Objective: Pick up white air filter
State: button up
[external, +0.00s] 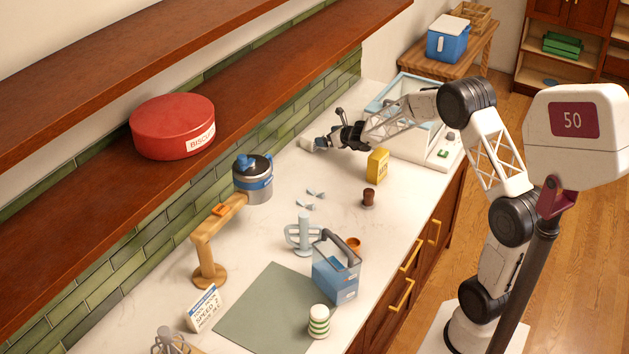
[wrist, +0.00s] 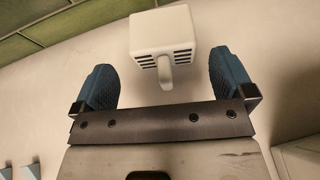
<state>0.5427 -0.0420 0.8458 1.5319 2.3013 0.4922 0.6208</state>
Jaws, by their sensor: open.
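The white air filter (wrist: 163,33) shows in the wrist view as a small white block with dark slots and a rounded tab towards me. It lies on the pale counter, just beyond and between the fingertips. My gripper (wrist: 163,85) is open, with one blue padded finger on each side and nothing between them. In the external view my gripper (external: 322,141) is low over the far part of the counter, near the tiled wall. The white air filter (external: 307,144) shows there at the gripper's tip, partly hidden by it.
A clear-walled white machine (external: 425,148) stands to the right of my gripper. A yellow box (external: 377,166) and a dark brown cup (external: 369,198) stand nearer. Small grey-blue pieces (external: 312,198) lie on the counter. A wooden shelf (external: 250,100) with a red tin (external: 172,127) runs above the wall side.

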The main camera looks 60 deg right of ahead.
aim_at(315, 135)
jog(key=shift+w+f, duration=0.1)
jog(key=shift+w, duration=0.1)
dwell(0.3)
jog(key=shift+x, duration=2.45)
jog(key=c, duration=0.7)
jog(key=shift+s+r, duration=0.2)
jog(key=shift+r, duration=0.4)
notch_tip(315, 135, up, 10)
jog(key=s, duration=1.9)
jog(key=shift+s+r, duration=0.15)
jog(key=shift+s, duration=0.15)
